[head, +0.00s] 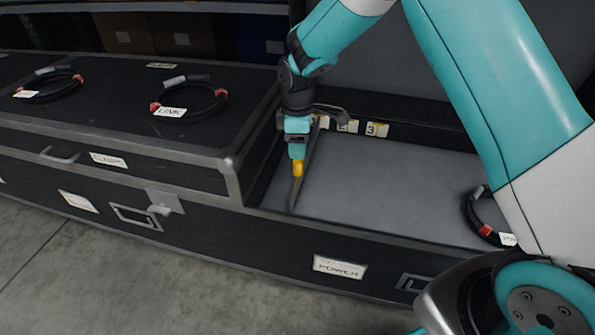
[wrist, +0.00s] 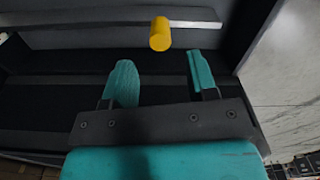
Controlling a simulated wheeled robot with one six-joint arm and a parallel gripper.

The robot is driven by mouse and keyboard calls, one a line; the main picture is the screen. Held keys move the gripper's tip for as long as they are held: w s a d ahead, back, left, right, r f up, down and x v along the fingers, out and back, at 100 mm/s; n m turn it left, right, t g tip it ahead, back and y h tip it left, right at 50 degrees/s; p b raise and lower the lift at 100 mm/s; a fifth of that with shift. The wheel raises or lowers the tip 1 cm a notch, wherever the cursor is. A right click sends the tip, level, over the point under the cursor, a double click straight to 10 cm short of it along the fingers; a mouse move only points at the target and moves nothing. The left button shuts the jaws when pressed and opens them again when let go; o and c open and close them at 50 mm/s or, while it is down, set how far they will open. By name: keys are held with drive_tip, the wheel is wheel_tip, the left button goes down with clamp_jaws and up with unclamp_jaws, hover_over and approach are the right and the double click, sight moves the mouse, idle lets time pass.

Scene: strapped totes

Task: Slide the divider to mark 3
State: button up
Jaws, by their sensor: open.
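The divider (head: 306,166) is a thin grey upright panel across the open compartment, near its left end. A yellow knob (head: 298,168) sits on the divider's top edge. My gripper (head: 297,152) points down just above the knob. In the wrist view my gripper (wrist: 160,62) is open and empty, with the yellow knob (wrist: 160,34) just beyond the fingertips and between their lines. The divider's edge (wrist: 110,27) also shows there as a grey strip. Mark 3 (head: 376,130) is a label on the back wall, right of mark 2 (head: 347,126). A label further left is partly hidden by my gripper.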

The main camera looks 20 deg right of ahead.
sight(298, 166)
wheel_tip(298, 166, down, 8)
drive_tip(key=shift+r+b, duration=0.15)
drive_tip(key=shift+b, duration=0.95)
clamp_jaws()
